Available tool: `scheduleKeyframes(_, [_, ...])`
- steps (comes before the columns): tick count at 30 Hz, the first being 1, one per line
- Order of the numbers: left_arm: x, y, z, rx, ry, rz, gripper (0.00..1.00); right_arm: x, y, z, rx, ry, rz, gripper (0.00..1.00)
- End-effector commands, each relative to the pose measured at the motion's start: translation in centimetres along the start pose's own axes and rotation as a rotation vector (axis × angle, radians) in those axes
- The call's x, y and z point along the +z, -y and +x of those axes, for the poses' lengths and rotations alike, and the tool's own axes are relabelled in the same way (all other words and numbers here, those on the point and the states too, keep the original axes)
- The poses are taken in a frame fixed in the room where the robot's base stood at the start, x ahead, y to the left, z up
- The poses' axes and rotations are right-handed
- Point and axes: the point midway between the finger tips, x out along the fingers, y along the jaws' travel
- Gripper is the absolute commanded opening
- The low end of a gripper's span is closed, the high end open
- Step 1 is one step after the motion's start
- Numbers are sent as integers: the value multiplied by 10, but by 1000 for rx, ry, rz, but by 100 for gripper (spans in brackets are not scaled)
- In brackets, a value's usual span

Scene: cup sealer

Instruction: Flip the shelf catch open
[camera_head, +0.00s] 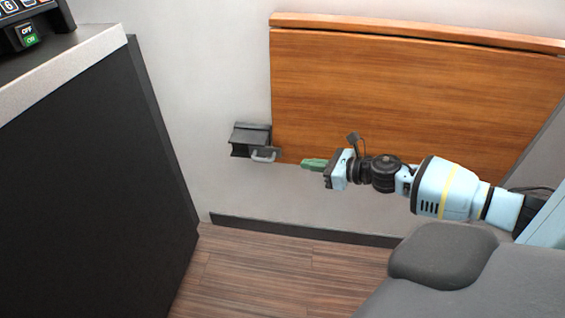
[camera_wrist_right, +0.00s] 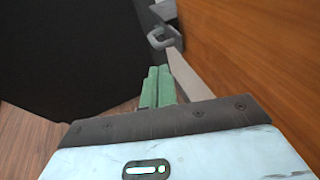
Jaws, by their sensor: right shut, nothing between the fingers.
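The shelf is a wooden panel (camera_head: 400,95) that hangs folded down against the wall. The catch is a dark box with a light grey handle loop (camera_head: 264,155) at the panel's lower left corner. The loop also shows in the right wrist view (camera_wrist_right: 163,38), ahead of the fingers. My right gripper (camera_head: 304,164) has green fingers and points left at the catch, a short gap to its right. In the right wrist view my right gripper (camera_wrist_right: 158,72) has its fingers together and empty. My left gripper is in neither view.
A dark counter with a grey top edge (camera_head: 70,70) stands at the left, with a switch box (camera_head: 28,35) on it. The wood floor (camera_head: 270,270) is clear below the catch. The wooden panel is close beside my right gripper in the wrist view.

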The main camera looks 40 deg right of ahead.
Motion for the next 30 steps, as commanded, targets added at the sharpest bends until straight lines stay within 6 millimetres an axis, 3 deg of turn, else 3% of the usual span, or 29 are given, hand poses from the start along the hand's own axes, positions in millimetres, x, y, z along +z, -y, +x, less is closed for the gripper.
scheduleKeyframes(21, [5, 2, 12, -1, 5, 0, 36, 0, 0, 75, 0, 1, 1, 0])
scheduleKeyframes(30, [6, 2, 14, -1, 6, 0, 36, 0, 0, 88, -1, 0, 0, 0])
